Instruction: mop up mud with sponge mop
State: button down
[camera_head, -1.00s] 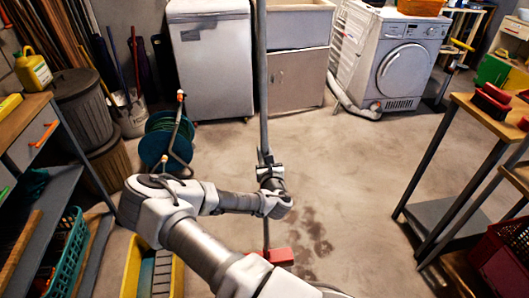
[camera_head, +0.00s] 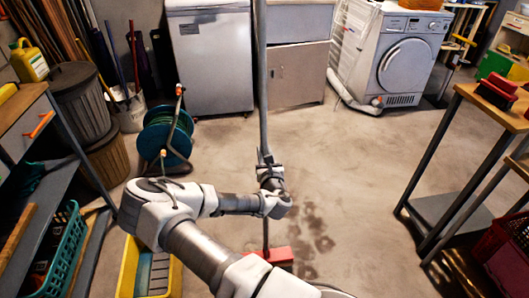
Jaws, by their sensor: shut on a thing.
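My gripper (camera_head: 268,168) is shut on the grey handle of the sponge mop (camera_head: 262,75). The handle stands nearly upright and runs up past the top of the view. The mop's red head (camera_head: 280,255) is low on the floor, partly hidden by my arm. The mud (camera_head: 318,232) is a scatter of dark brown spots on the concrete, just right of and beyond the mop head. The head appears to border the nearest spots; whether it touches them I cannot tell.
A yellow bucket (camera_head: 128,268) stands at the lower left. A green hose reel (camera_head: 165,138) is beyond it. A workbench (camera_head: 480,100) stands at right, shelving (camera_head: 50,165) at left. A washing machine (camera_head: 405,55) and cabinets line the back. The middle floor is clear.

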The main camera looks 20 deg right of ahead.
jog(key=shift+f+b, duration=0.65)
jog(key=shift+w, duration=0.15)
